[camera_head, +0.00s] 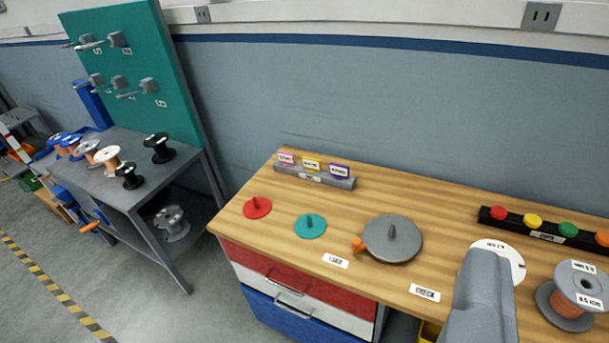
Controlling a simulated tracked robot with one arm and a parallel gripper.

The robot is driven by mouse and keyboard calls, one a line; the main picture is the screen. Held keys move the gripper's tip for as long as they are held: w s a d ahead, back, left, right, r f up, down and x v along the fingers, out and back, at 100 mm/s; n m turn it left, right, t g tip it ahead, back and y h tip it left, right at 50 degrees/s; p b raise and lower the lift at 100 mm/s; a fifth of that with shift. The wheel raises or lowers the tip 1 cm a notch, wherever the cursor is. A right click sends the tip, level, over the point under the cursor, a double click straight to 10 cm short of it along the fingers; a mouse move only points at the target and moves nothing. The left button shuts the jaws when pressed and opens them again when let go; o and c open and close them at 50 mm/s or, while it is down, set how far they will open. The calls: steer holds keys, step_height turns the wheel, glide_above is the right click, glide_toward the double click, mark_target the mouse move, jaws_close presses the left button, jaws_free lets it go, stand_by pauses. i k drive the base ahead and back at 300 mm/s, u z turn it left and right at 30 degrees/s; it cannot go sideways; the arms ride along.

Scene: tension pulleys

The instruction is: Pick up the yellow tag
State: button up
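The yellow tag (312,163) stands upright in a grey holder (314,178) at the back of the wooden workbench. It is the middle one of three tags, between a pink tag (286,157) on the left and a purple tag (339,171) on the right. My gripper (484,270) shows as a grey block at the lower right, in front of the bench and well apart from the yellow tag. I cannot make out separate fingers or anything held; its lower part is cut off by the picture edge.
Red (257,208) and teal (310,227) discs with pegs and a grey disc (392,240) stand on the workbench (450,240). A button strip (550,231) and a wire spool (573,296) are at the right. A spool shelf (150,190) stands left, beyond a gap.

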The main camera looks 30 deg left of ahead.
mark_target(313, 165)
steer(key=u, duration=2.25)
steer(key=i, duration=1.8)
steer(key=z, duration=2.3)
steer(key=i, duration=0.9)
steer(key=z, duration=0.05)
